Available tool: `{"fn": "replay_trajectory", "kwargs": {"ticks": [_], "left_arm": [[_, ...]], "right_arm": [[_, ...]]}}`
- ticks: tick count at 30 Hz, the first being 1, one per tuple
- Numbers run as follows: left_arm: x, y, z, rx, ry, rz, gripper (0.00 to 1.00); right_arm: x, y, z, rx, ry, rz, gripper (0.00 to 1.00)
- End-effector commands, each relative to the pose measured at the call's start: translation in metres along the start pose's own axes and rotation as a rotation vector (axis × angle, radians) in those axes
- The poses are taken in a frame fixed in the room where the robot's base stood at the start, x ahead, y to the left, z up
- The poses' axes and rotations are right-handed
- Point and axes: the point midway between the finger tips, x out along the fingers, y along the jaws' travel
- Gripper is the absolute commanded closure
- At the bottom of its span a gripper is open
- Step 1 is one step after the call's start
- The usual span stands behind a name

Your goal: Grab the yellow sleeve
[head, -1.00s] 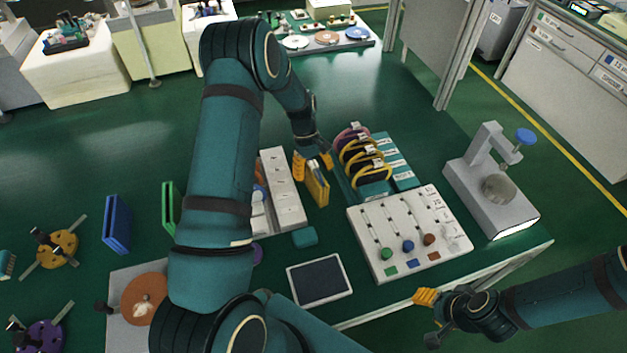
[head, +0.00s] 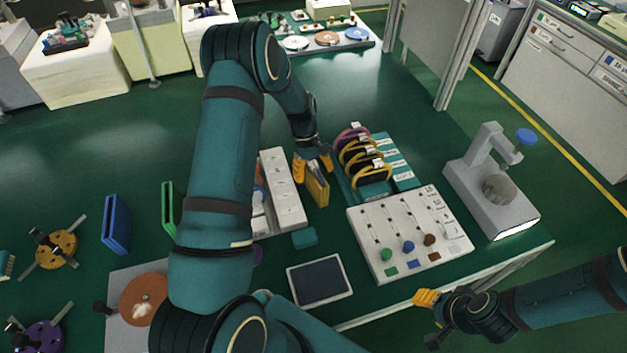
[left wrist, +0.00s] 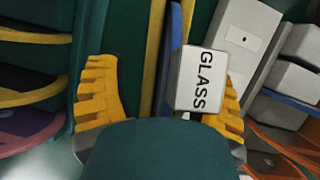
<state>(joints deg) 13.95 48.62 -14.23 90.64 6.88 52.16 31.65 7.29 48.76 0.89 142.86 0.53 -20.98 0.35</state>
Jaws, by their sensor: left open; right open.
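The yellow sleeve (head: 317,190) stands upright on the green bench, just right of a long light-grey box. My left gripper (head: 313,167) is open at the sleeve's far top end, with its yellow fingers one to each side. In the left wrist view, the sleeve's yellow edge (left wrist: 152,60) and a white GLASS tag (left wrist: 203,80) lie between the spread fingers (left wrist: 163,100). The tag is close to the right finger and partly covers it; I cannot tell whether they touch. My right gripper (head: 427,317) is open and empty, off the bench's front edge.
A rack of yellow-rimmed discs (head: 365,160) stands close to the right of the sleeve. The grey box (head: 283,190) is close on the left. A slotted white panel (head: 410,230), a dark tablet (head: 320,280) and a teal block (head: 305,237) lie nearer.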

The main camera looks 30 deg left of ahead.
Motion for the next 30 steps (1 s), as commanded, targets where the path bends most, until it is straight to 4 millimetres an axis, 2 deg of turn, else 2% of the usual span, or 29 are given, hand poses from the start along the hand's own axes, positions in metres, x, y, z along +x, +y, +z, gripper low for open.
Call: {"fn": "replay_trajectory", "kwargs": {"ticks": [2,6,7,8,22,26,30], "left_arm": [[0.000,0.000,0.000,0.000,0.000,0.000,0.35],[0.000,0.000,0.000,0.000,0.000,0.000,0.84],[0.000,0.000,0.000,0.000,0.000,0.000,0.95],[0.000,0.000,0.000,0.000,0.000,0.000,1.00],[-0.004,0.000,0.002,0.000,-0.001,-0.001,1.00],[-0.020,0.000,0.008,0.001,0.001,0.001,1.00],[-0.047,0.001,0.019,0.001,0.003,0.003,1.00]], "right_arm": [[0.000,0.000,0.000,0.000,0.000,0.000,0.53],[0.000,0.000,0.000,0.000,0.000,0.000,0.53],[0.000,0.000,0.000,0.000,0.000,0.000,0.53],[0.000,0.000,0.000,0.000,0.000,0.000,0.53],[-0.003,-0.001,0.000,0.000,0.000,0.000,0.53],[-0.005,-0.002,-0.001,0.000,0.001,0.000,0.53],[-0.008,-0.003,-0.003,0.001,0.004,0.000,0.53]]}}
